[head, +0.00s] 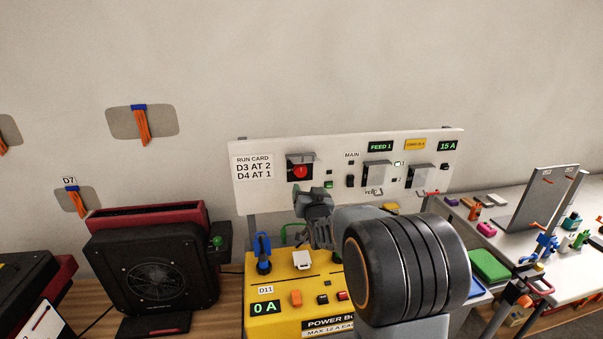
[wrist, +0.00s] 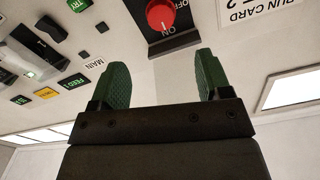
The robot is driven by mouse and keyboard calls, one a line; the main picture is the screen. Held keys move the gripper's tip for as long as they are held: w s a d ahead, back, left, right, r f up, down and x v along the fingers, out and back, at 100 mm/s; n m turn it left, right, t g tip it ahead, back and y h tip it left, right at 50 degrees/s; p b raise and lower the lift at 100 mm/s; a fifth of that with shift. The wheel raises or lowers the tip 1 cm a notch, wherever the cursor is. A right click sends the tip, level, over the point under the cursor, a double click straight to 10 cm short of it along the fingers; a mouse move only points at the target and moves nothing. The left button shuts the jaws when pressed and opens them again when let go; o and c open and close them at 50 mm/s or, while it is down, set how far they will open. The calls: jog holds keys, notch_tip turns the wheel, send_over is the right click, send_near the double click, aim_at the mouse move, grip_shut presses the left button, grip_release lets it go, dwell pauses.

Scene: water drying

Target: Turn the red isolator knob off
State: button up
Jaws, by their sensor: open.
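The red isolator knob (head: 300,171) sits on a dark plate at the left part of the white wall panel (head: 262,200). In the wrist view the knob (wrist: 160,14) is at the top edge, partly cut off, with ON and OFF lettering beside it. A small pale mark on the knob is on the side nearest the ON lettering. My gripper (head: 315,205) is just below the knob in the head view. In the wrist view my gripper (wrist: 163,68) has two green fingers spread apart with nothing between them. They are apart from the knob.
Right of the knob, the panel has a MAIN switch (head: 350,181) and two grey covers, one here (head: 376,173). A yellow power box (head: 285,280) reading 0 A stands below. A black fan unit (head: 150,265) is at left. A cluttered bench (head: 510,215) is at right.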

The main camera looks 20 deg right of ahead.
aim_at(301, 174)
jog(key=p+x, duration=0.3)
jog(key=x, duration=0.8)
jog(key=shift+w+p, duration=0.3)
jog(key=shift+p, duration=0.1)
jog(key=shift+c, duration=0.3)
jog(key=c, duration=0.9)
jog(key=shift+o, duration=0.2)
jog(key=shift+f+b, duration=0.1)
jog(key=shift+b, duration=0.2)
